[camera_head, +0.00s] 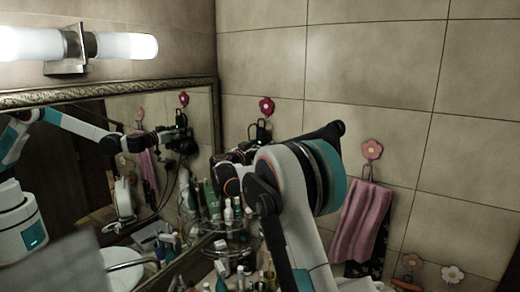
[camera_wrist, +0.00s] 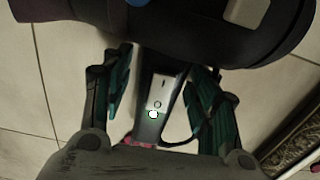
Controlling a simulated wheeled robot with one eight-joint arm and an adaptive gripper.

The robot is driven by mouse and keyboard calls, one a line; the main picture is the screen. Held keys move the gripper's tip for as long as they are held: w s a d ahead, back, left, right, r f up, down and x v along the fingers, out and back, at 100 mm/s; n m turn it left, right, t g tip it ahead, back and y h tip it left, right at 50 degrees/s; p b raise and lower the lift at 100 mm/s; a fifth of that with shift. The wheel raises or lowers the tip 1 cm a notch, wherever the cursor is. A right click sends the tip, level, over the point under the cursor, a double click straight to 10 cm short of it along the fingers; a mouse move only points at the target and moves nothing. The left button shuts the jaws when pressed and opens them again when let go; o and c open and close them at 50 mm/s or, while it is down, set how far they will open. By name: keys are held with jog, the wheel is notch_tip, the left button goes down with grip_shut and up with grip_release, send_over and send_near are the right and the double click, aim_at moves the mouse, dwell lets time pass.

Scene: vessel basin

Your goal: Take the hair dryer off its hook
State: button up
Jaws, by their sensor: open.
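The hair dryer's grey handle (camera_wrist: 163,92) lies between the two green-padded fingers of my gripper (camera_wrist: 158,82) in the wrist view. The fingers stand apart, with a gap showing on both sides of the handle. The dryer's dark, rounded body fills the top of that view. A dark cord loops beside the handle. In the head view a red flower hook (camera_head: 266,107) is on the tiled wall, with a black loop below it. My arm hides most of the dryer and gripper there; the mirror shows them close together.
A framed mirror (camera_head: 150,92) is on the left. Bottles and toiletries (camera_head: 228,215) crowd the racks below my gripper. A pink towel (camera_head: 361,222) hangs from another flower hook (camera_head: 372,149) to the right. The upper tiled wall is clear.

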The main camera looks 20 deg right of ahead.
jog(key=shift+c, duration=0.3)
grip_shut()
jog(key=shift+r, duration=0.25)
jog(key=shift+r, duration=0.6)
jog(key=shift+a, duration=0.1)
jog(key=b+v, duration=0.1)
jog(key=v, duration=0.7)
jog(key=shift+a, duration=0.15)
dwell(0.6)
jog(key=shift+s, duration=0.15)
